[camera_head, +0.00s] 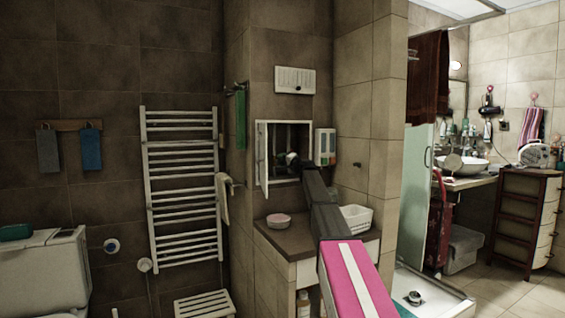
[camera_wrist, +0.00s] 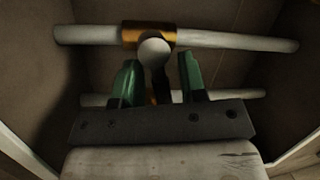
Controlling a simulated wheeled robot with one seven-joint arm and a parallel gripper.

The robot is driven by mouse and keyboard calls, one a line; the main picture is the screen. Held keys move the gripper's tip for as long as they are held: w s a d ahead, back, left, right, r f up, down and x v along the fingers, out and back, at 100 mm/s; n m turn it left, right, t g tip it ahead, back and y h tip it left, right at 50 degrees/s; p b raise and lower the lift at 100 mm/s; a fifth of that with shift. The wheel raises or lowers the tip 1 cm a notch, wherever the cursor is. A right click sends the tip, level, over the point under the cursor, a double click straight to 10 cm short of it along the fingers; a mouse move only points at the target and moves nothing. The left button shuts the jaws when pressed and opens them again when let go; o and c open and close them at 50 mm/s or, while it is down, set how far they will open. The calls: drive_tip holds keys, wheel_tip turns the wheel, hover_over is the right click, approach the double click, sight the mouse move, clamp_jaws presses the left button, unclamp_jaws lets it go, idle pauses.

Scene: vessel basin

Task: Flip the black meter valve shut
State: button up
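In the wrist view a brass valve body (camera_wrist: 130,34) with a pale round knob (camera_wrist: 154,52) sits on a white horizontal pipe (camera_wrist: 225,41). A dark strip (camera_wrist: 161,88), perhaps the black valve handle, shows below the knob between my fingers. My gripper (camera_wrist: 159,74) has two green fingers standing apart, one on each side of this strip; I cannot tell whether they touch it. In the head view my gripper (camera_head: 288,159) is inside the open wall niche, and my arm hides much of it. The valve cannot be made out there.
The niche's white door (camera_head: 262,158) stands open on the left. A second pipe (camera_wrist: 235,94) runs behind my fingers. Below the niche a counter (camera_head: 283,238) holds a pink bowl (camera_head: 278,220) and a white basket (camera_head: 357,219). A dispenser (camera_head: 325,146) hangs at the right.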

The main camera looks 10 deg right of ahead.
clamp_jaws()
drive_tip(key=m, duration=0.1)
drive_tip(key=m+t, duration=0.1)
drive_tip(key=m, duration=0.1)
drive_tip(key=shift+s+f+m, duration=0.1)
drive_tip(key=shift+f+m, duration=0.2)
drive_tip(key=shift+f, duration=0.05)
unclamp_jaws()
drive_tip(key=shift+a+r, duration=0.1)
